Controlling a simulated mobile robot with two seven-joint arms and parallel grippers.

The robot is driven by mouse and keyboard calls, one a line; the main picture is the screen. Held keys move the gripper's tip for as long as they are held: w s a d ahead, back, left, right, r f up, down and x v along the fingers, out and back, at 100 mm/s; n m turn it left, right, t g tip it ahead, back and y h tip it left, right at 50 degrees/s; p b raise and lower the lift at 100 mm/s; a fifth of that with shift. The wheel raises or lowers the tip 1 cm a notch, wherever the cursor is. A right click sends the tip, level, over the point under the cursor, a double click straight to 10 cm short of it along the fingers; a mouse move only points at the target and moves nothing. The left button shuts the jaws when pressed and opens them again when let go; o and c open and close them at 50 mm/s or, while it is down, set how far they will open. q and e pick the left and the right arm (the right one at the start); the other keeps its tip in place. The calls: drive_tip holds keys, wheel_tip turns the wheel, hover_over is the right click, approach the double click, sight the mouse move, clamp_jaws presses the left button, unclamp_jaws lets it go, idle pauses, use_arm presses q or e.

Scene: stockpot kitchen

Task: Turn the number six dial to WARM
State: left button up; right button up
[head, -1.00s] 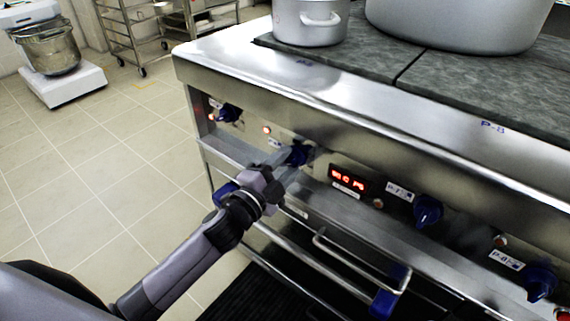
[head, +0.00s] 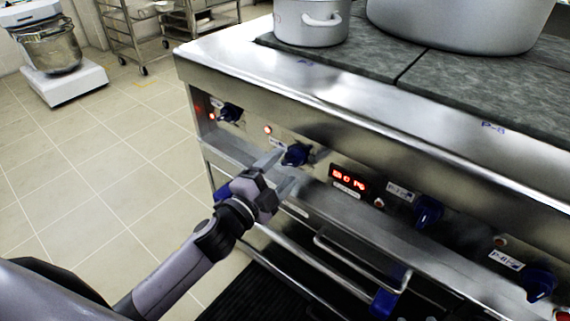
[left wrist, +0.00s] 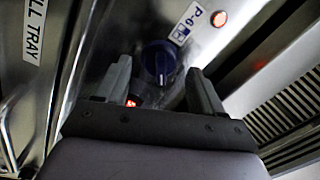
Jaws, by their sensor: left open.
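The number six dial is a dark blue knob (head: 296,154) on the steel front panel of the stove. In the left wrist view the dial (left wrist: 158,60) has a white label reading P-6 upside down, with a lit red light beside it. My left gripper (head: 281,172) is open and empty in front of the dial, its fingers pointing at it. In the left wrist view the fingers (left wrist: 157,76) stand on either side of the dial, apart from it. The dial's exact setting is too small to read. My right gripper is not in view.
Other blue dials sit along the panel, one to the left (head: 230,112) and others to the right (head: 428,210). A red digital display (head: 348,179) is right of the dial. Oven handles (head: 350,268) jut out below. Pots stand on the stovetop (head: 340,62).

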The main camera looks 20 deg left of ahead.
sight(286, 165)
use_arm(q)
drive_tip(key=v, duration=0.3)
drive_tip(key=shift+s, duration=0.25)
drive_tip(key=shift+s+a, duration=0.25)
drive_tip(key=shift+s, duration=0.4)
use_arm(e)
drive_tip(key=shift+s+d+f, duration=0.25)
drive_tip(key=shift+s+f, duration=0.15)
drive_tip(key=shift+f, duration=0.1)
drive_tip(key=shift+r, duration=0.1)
use_arm(q)
drive_tip(key=s+d+f+n+g+y, duration=0.2)
drive_tip(key=s+f+n+g, duration=0.4)
drive_tip(key=s+f+n, duration=0.7)
drive_tip(key=s+a+r+p, duration=0.2)
drive_tip(key=r+p, duration=0.6)
drive_tip(key=p, duration=0.3)
drive_tip(key=s+a+r+n+g+y+p, duration=0.1)
drive_tip(key=s+a+r+p, duration=0.1)
drive_tip(key=r+p, duration=0.6)
drive_tip(key=p, duration=0.4)
drive_tip(key=shift+s+r+y, duration=0.3)
drive_tip(key=shift+s, duration=0.1)
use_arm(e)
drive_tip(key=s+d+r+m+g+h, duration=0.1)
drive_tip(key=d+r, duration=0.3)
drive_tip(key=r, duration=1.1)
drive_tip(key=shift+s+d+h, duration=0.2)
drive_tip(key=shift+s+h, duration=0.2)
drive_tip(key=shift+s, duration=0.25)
